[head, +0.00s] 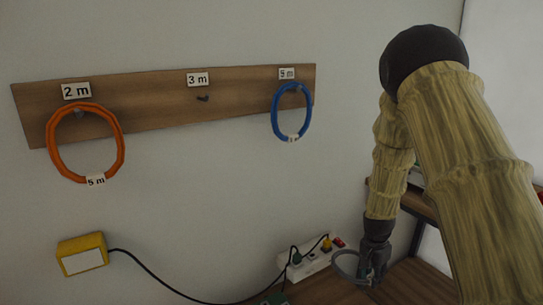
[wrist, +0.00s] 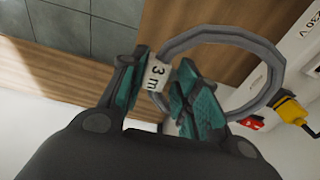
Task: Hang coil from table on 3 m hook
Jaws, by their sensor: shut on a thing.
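My gripper (head: 371,276) is low at the right in the head view, shut on a grey coil (head: 344,267). In the wrist view the grey coil (wrist: 277,62) is a ring with a white "3 m" tag (wrist: 156,74), and the teal fingers (wrist: 155,92) close around it at the tag. The 3 m hook (head: 203,98) is a small dark peg under the "3 m" sign (head: 197,79) on the wall board, and it is bare. My gripper is below and to the right of it. Whether the coil touches the table (head: 408,284) is unclear.
An orange coil (head: 122,150) tagged "5 m" hangs under the "2 m" sign. A blue coil (head: 274,118) hangs under the right sign, whose number is hard to read. A power strip (head: 309,265) with plugs and a yellow box (head: 83,254) with a cable are below the wall board (head: 160,100).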

